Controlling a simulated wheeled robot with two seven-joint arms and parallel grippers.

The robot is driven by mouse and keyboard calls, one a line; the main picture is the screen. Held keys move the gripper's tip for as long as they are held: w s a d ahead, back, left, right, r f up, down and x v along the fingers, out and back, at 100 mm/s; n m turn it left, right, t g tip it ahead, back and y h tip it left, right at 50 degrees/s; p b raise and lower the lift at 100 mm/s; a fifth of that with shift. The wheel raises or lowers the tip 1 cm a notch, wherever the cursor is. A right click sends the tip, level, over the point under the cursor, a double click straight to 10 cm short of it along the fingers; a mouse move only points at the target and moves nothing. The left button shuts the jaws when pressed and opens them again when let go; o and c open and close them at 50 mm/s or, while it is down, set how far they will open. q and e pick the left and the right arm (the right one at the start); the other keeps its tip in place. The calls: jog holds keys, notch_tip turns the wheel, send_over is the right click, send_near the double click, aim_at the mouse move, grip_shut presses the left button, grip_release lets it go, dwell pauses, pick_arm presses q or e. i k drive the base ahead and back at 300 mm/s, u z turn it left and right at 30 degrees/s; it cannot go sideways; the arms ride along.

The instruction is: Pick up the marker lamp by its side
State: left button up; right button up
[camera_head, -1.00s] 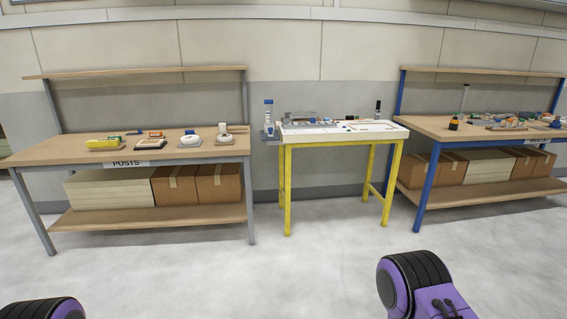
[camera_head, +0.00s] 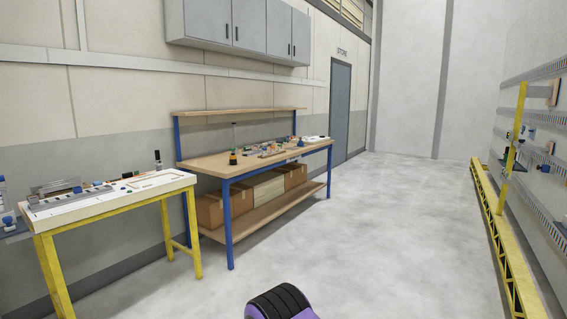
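I cannot single out the marker lamp for certain. A small dark upright item with an amber band (camera_head: 233,158) stands at the near left part of the blue-legged workbench (camera_head: 210,166); it is too small to tell if it is the lamp. Several other small items lie along that bench top, too small to name. Neither of my grippers is in view. Only a purple and black part of my own arm shows at the bottom edge.
A white-topped table with yellow legs (camera_head: 108,208) stands at the left with small parts on it. Cardboard boxes (camera_head: 240,200) sit on the bench's lower shelf. A yellow rail (camera_head: 500,235) and wall racks line the right. The floor (camera_head: 390,230) between is clear.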

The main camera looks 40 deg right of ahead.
aim_at(233, 161)
jog(key=z, duration=1.05)
jog(key=i, duration=4.75)
jog(key=u, duration=0.05)
